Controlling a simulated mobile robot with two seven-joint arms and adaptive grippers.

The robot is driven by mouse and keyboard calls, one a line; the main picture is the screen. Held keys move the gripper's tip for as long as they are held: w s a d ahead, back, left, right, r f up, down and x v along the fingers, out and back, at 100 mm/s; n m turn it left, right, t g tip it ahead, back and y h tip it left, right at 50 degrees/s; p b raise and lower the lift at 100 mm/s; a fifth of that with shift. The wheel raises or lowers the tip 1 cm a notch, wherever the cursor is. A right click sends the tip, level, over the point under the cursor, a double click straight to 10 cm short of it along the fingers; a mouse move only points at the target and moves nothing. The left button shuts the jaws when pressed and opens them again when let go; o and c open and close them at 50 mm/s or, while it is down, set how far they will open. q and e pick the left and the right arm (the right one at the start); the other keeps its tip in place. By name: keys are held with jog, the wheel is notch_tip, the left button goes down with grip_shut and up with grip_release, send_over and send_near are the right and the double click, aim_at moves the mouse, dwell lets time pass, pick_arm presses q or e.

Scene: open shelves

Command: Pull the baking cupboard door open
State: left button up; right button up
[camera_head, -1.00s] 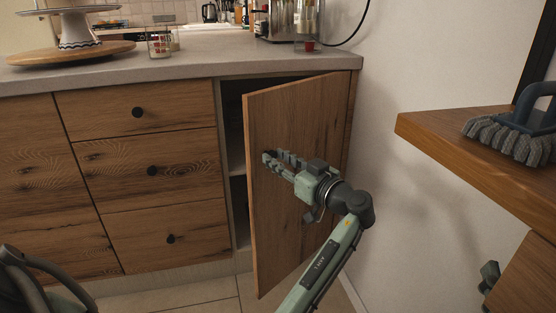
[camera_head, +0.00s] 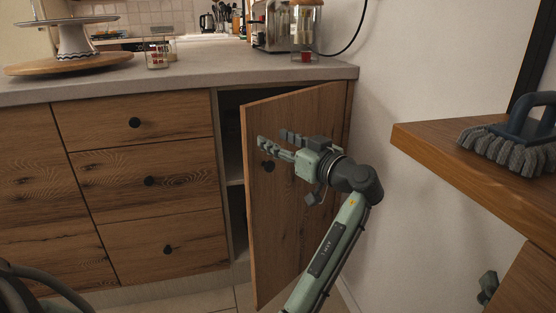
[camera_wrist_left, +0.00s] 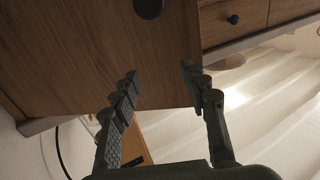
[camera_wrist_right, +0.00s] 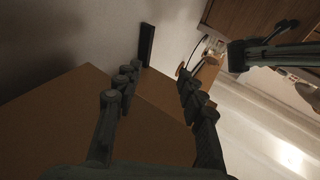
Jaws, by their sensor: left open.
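The wooden cupboard door (camera_head: 275,225) stands part open at the right end of the cabinet, its free edge swung out toward me. Its round dark knob (camera_head: 268,165) shows in the head view just below my left gripper (camera_head: 273,138), and the knob (camera_wrist_left: 148,8) shows at the top of the left wrist view. The left gripper is open and empty in front of the door's outer face, fingers apart from the knob. My right gripper (camera_wrist_right: 159,75) is open and empty in its wrist view.
A dark shelf gap (camera_head: 231,150) shows behind the door. Drawers (camera_head: 150,180) with dark knobs lie left of it, under the grey worktop (camera_head: 200,68). A wooden ledge with a brush (camera_head: 510,148) juts in at the right. A white wall stands behind my left arm.

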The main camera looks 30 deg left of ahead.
pick_arm(q)
jog(key=shift+r, duration=1.4)
